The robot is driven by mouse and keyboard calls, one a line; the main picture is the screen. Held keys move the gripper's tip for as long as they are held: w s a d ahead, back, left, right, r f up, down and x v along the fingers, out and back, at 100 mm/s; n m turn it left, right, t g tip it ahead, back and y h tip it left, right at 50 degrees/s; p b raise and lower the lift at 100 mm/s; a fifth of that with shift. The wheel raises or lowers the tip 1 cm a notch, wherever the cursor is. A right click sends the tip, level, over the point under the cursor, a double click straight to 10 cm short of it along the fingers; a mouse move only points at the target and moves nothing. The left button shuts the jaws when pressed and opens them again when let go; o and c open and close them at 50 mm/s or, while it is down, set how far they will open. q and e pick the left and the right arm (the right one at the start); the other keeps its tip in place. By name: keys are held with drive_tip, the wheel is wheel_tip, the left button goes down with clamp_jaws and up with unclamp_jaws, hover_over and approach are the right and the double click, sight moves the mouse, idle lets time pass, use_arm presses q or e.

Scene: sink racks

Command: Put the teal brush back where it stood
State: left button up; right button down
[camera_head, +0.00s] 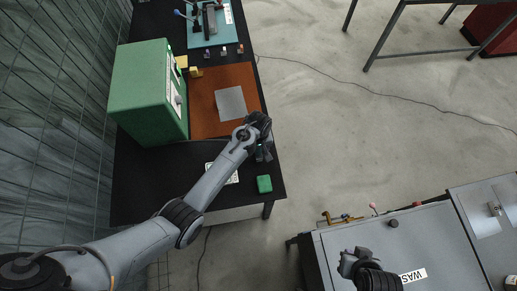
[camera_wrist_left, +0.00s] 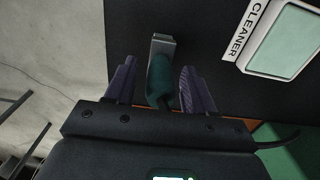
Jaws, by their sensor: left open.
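The teal brush (camera_wrist_left: 160,78) shows in the left wrist view, with a dark teal handle and a grey block at its far end. My left gripper (camera_wrist_left: 158,68) is open, with one purple-grey finger on each side of the handle and a gap on both sides.
A green box (camera_head: 148,92), an orange-brown mat (camera_head: 205,110) and a teal mat (camera_head: 220,30) are on the black bench (camera_head: 150,180). A grey cabinet (camera_head: 430,250) stands right. A CLEANER label (camera_wrist_left: 246,32) is beside the brush.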

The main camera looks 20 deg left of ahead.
use_arm(q)
wheel_tip(320, 180, up, 11)
drive_tip(key=shift+f, duration=0.1)
drive_tip(key=s+a+r+m+t, duration=0.1)
drive_tip(key=s+a+m, duration=0.1)
drive_tip(key=s, duration=0.6)
drive_tip(key=s+a+r+m+t, duration=0.1)
drive_tip(key=s+a+m, duration=0.1)
drive_tip(key=s, duration=0.7)
drive_tip(key=s+a+r+m+t, duration=0.1)
drive_tip(key=s+m, duration=0.3)
drive_tip(key=s, duration=0.5)
drive_tip(key=shift+a+r+t, duration=0.3)
drive_tip(key=shift+a+r, duration=0.2)
drive_tip(key=shift+r, duration=0.05)
wheel_tip(320, 180, up, 12)
drive_tip(key=p, duration=1.2)
